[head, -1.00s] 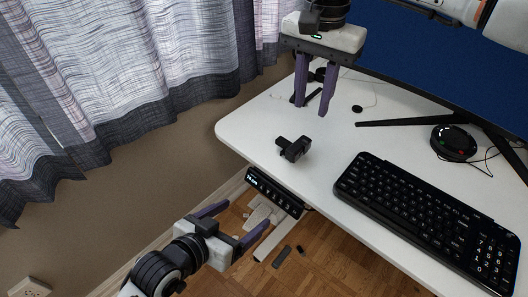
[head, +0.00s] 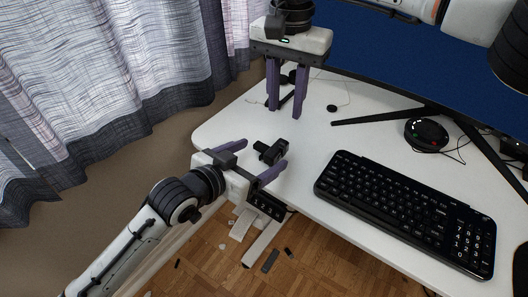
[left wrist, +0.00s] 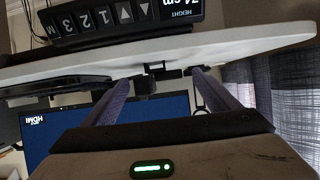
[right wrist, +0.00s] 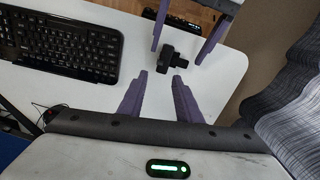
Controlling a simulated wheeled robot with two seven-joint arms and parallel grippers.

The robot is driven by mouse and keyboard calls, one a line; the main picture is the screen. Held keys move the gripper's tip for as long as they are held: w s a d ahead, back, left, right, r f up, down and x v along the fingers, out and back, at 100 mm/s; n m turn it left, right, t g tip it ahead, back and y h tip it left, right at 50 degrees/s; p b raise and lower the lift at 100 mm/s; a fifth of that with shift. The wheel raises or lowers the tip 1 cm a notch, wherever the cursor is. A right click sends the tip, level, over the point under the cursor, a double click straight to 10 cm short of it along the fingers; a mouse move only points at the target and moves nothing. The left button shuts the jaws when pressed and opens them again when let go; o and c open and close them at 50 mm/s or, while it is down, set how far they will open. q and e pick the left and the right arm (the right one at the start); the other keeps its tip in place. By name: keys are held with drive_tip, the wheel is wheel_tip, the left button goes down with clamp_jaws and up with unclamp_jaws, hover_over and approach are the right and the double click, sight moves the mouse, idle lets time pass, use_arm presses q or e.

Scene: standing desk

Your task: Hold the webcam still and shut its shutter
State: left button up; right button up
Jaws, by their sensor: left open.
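The small black webcam (head: 271,151) lies on the white desk near its front-left edge. It also shows in the right wrist view (right wrist: 172,56), just beyond my right fingertips. My left gripper (head: 264,153) is open at the desk edge, with its purple fingers on either side of the webcam and a gap showing; in the left wrist view a dark part of the webcam (left wrist: 146,84) shows between the fingers. My right gripper (head: 286,113) is open and empty, pointing down behind the webcam. The shutter's state is too small to tell.
A black keyboard (head: 395,208) lies to the right of the webcam. The monitor stand leg (head: 385,117) and a round black device (head: 427,134) are farther back. A height control panel (head: 267,205) hangs under the front edge. Bare desk (head: 230,125) lies left of the webcam.

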sight(266, 150)
use_arm(q)
drive_tip(key=shift+x, duration=1.8)
drive_tip(key=c, duration=1.2)
use_arm(e)
drive_tip(key=shift+c, duration=0.4)
drive_tip(key=shift+d+f, duration=0.1)
drive_tip(key=shift+f, duration=0.15)
clamp_jaws()
drive_tip(key=shift+w+d+r+m+t+h, duration=0.2)
drive_tip(key=shift+w+m+t+h, duration=0.15)
drive_tip(key=shift+t+h, duration=0.3)
drive_tip(key=shift+w+d+r+m+t+h, duration=0.1)
drive_tip(key=shift+w+d+m+t+h, duration=0.25)
drive_tip(key=shift+t, duration=0.5)
drive_tip(key=shift+s+a+f, duration=0.1)
drive_tip(key=shift+a, duration=0.05)
